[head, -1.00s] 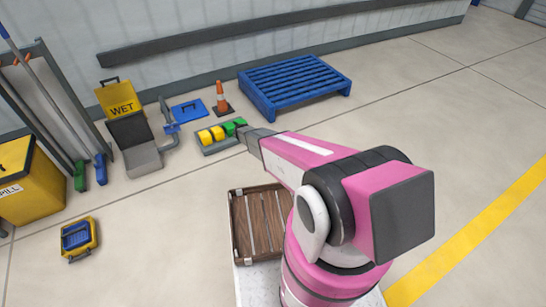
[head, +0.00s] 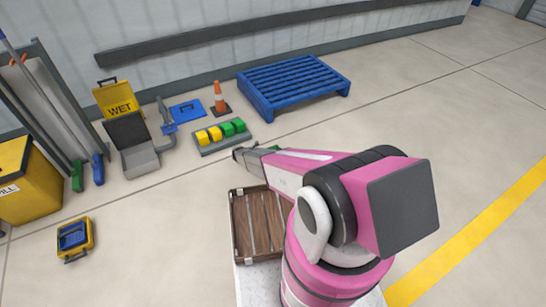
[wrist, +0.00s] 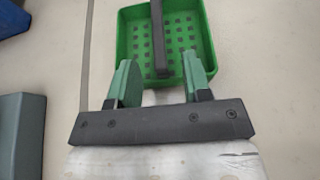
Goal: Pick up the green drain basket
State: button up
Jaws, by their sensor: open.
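The green drain basket (wrist: 183,18) shows in the wrist view at the top, an open box with a perforated floor and a dark handle bar (wrist: 158,38) across it. My gripper (wrist: 161,66) is open, with its two green fingers pointing at the basket's near edge. The handle's near end lies between the fingertips, and nothing is gripped; I cannot tell whether the fingers touch the basket. In the head view my gripper (head: 243,153) is over the floor just in front of the grey block tray. The basket is mostly hidden by my arm there.
A grey tray (head: 224,145) with yellow and green blocks lies beyond my gripper. A wooden crate (head: 236,232) is near me. The right floor is open.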

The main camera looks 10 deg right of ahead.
jog(key=x, duration=0.5)
jog(key=shift+f, duration=0.1)
grip_shut()
